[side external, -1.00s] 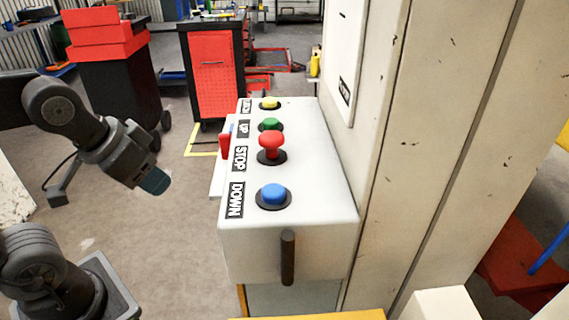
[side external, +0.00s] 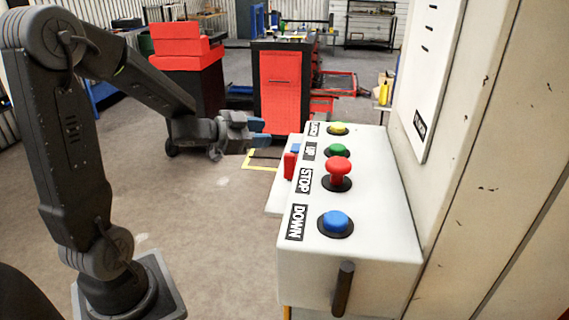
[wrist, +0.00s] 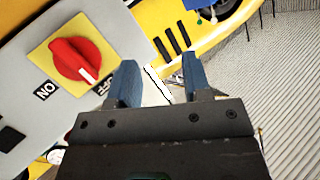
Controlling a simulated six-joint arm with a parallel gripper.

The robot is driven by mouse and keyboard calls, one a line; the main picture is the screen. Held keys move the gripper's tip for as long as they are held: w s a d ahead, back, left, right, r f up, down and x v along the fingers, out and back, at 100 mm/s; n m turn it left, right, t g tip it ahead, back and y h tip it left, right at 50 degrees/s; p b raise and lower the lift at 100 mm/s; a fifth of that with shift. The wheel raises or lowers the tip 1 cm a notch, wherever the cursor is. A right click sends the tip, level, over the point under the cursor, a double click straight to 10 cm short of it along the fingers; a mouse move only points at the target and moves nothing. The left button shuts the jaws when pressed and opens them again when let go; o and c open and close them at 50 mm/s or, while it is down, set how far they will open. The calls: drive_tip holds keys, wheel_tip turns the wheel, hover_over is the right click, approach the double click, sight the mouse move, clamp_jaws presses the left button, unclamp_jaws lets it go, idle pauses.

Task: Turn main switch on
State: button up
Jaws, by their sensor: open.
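The main switch is a red rotary knob (wrist: 75,60) on a yellow plate (wrist: 48,50) in the wrist view. Its white mark points to the lower right, at the OFF label (wrist: 103,86); the ON label (wrist: 46,91) is at the lower left. In the side view the red knob (side external: 290,166) shows edge-on at the left face of the pale control box (side external: 310,265). My gripper (side external: 262,133) is open and empty, its blue fingers (wrist: 163,68) apart from the switch. It is to the upper left of the knob in the side view, and right of it in the wrist view.
The box top carries yellow (side external: 337,128), green (side external: 337,150), red STOP (side external: 338,172) and blue DOWN (side external: 335,222) buttons. A dark lever (side external: 343,288) is on its front. A pale column (side external: 470,130) stands right. Floor left of the box is clear.

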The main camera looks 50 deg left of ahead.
drive_tip(key=s+f+m+h, duration=0.2)
drive_tip(key=s+f+h, duration=0.1)
drive_tip(key=h, duration=0.2)
drive_tip(key=m+g+h, duration=0.1)
drive_tip(key=g+h, duration=0.1)
drive_tip(key=h, duration=0.3)
approach(292, 167)
drive_tip(key=x, duration=0.8)
drive_tip(key=shift+w+a, duration=0.3)
drive_tip(key=shift+w, duration=0.1)
clamp_jaws()
